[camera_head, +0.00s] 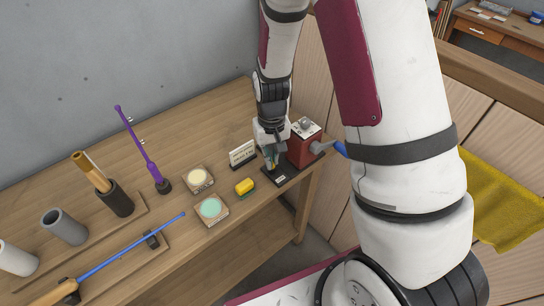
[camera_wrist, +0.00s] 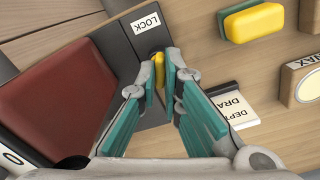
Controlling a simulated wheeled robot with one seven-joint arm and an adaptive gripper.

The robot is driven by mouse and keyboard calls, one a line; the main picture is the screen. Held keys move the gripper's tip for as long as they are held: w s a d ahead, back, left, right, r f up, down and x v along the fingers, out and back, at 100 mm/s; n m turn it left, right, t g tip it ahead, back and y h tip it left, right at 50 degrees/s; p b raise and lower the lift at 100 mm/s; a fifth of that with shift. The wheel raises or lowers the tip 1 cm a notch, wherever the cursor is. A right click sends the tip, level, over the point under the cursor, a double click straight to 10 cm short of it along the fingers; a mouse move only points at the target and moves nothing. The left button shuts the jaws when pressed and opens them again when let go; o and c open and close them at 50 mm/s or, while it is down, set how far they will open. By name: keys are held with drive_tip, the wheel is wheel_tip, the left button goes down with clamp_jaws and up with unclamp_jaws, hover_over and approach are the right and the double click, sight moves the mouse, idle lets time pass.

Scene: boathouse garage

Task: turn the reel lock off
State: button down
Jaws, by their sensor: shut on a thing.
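The reel is a dark red box (camera_head: 304,148) on a black base (camera_head: 284,175) near the right end of the workbench. It also shows in the wrist view (camera_wrist: 50,97). A white LOCK label (camera_wrist: 146,22) lies on its black base. Beside the label is a small yellow lock lever (camera_wrist: 159,66), partly hidden by the fingers. My gripper (camera_head: 272,163) reaches down from above beside the red box. In the wrist view its teal fingers (camera_wrist: 158,84) are shut on the yellow lever. Whether the lever has turned I cannot tell.
A small sign (camera_head: 242,153) stands close left of my gripper. A yellow sponge block (camera_head: 245,186) and two round-topped blocks (camera_head: 198,179) lie further left. A blue crank handle (camera_head: 340,149) sticks out right of the reel. Rods (camera_head: 140,150) and holders fill the bench's left.

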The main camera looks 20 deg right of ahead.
drive_tip(key=m, duration=0.3)
drive_tip(key=shift+m+p, duration=0.3)
drive_tip(key=shift+m, duration=0.1)
drive_tip(key=m, duration=0.3)
drive_tip(key=shift+m, duration=0.3)
drive_tip(key=m+p, duration=0.1)
drive_tip(key=m, duration=0.4)
drive_tip(key=shift+m, duration=0.4)
drive_tip(key=c, duration=1.7)
unclamp_jaws()
wheel_tip(320, 180, up, 12)
